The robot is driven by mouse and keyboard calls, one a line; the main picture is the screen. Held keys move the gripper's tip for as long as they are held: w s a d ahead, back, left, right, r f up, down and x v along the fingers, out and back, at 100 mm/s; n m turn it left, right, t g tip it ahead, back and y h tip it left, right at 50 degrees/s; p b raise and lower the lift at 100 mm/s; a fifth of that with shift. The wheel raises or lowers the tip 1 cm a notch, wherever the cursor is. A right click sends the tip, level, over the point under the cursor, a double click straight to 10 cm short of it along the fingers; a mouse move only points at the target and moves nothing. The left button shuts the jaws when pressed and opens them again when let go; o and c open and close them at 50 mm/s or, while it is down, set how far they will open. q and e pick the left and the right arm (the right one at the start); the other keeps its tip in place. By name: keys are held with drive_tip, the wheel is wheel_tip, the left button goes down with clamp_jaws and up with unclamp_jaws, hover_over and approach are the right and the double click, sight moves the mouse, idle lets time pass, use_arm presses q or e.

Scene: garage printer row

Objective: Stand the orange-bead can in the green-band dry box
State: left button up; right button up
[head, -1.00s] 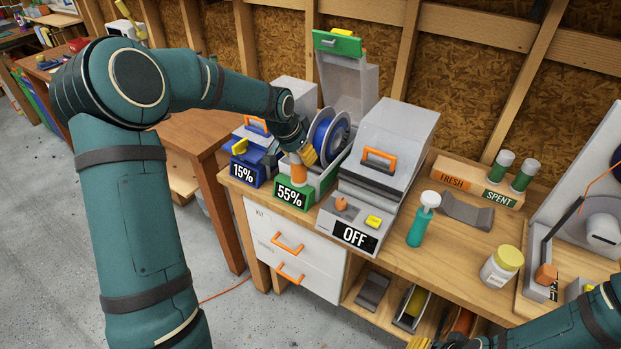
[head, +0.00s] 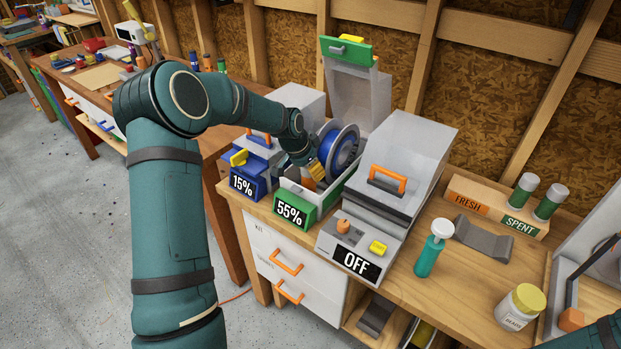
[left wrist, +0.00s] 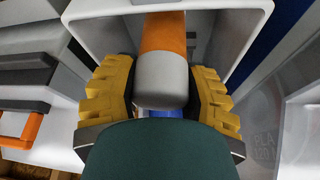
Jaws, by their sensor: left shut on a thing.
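The green-band dry box (head: 326,199) stands open on the bench, its "55%" label in front and its lid (head: 345,48) raised. A blue spool (head: 343,150) sits in it. My left gripper (head: 315,172) reaches down into the box, in front of the spool. In the left wrist view its yellow fingers (left wrist: 162,92) are shut on the orange-bead can (left wrist: 162,35), which has a grey end and an orange body. Pale box walls surround the can there. In the head view the can is mostly hidden; whether its base touches the floor cannot be told. My right gripper is out of frame.
A blue "15%" box (head: 250,180) stands close on the left and a grey "OFF" box (head: 378,222), lid closed, close on the right. Further right are a teal bottle (head: 432,250), a grey cradle (head: 484,238), a FRESH/SPENT rack (head: 492,205) and a yellow-lidded jar (head: 520,305).

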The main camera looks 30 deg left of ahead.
sight(310, 177)
use_arm(q)
drive_tip(key=shift+f, duration=1.5)
drive_tip(key=shift+f+b, duration=0.15)
drive_tip(key=shift+b, duration=0.15)
drive_tip(key=o, duration=1.2)
drive_tip(key=shift+r, duration=0.25)
drive_tip(key=p+v, duration=0.1)
drive_tip(key=v, duration=1.1)
